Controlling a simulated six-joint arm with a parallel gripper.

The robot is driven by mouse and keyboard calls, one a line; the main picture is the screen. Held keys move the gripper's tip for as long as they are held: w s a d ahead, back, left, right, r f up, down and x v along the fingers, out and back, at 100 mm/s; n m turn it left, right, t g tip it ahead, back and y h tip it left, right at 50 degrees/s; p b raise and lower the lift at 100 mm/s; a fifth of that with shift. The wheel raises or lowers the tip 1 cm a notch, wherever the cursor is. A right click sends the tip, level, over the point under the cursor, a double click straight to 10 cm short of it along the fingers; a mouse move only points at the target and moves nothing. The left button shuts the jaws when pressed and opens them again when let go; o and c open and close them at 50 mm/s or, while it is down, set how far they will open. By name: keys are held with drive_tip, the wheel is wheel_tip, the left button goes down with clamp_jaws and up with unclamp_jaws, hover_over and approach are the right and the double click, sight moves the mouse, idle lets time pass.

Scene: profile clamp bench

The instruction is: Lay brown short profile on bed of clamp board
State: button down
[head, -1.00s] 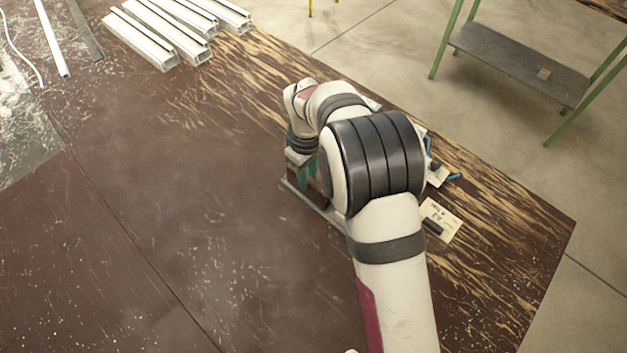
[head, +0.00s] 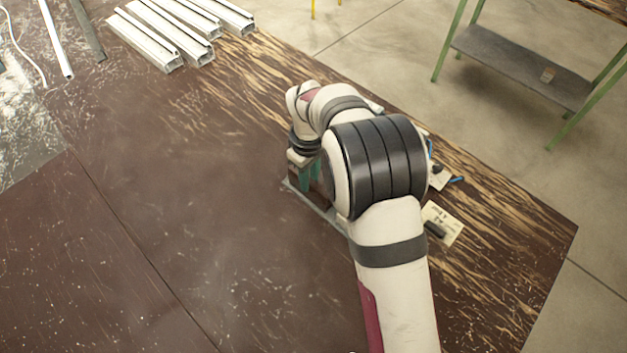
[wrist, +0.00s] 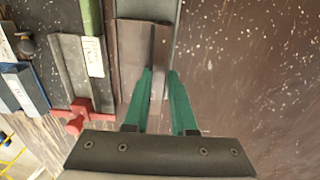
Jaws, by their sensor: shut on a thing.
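The brown short profile (wrist: 157,45) is a channel-shaped piece in the wrist view. Its near end lies between the green fingers of my gripper (wrist: 158,78), which is shut on it. The profile is over the grey clamp board (wrist: 126,8), lined up along it; whether it rests on the bed or hovers just above cannot be told. In the head view my gripper (head: 312,176) is mostly hidden by my arm, and only a grey edge of the board (head: 318,208) shows below it.
A red clamp handle (wrist: 78,116) and a green-and-white bar (wrist: 92,42) are left of the profile in the wrist view. White profiles (head: 160,35) lie at the back left of the table. A paper label (head: 441,222) lies right of my arm. The table's left is largely clear.

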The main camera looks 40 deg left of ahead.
wheel_tip(320, 180, up, 9)
drive_tip(key=w+d+f, duration=0.2)
drive_tip(key=w+d, duration=0.8)
drive_tip(key=w, duration=0.2)
drive_tip(key=shift+f, duration=3.1)
drive_tip(key=c, duration=0.7)
unclamp_jaws()
drive_tip(key=shift+o, duration=0.2)
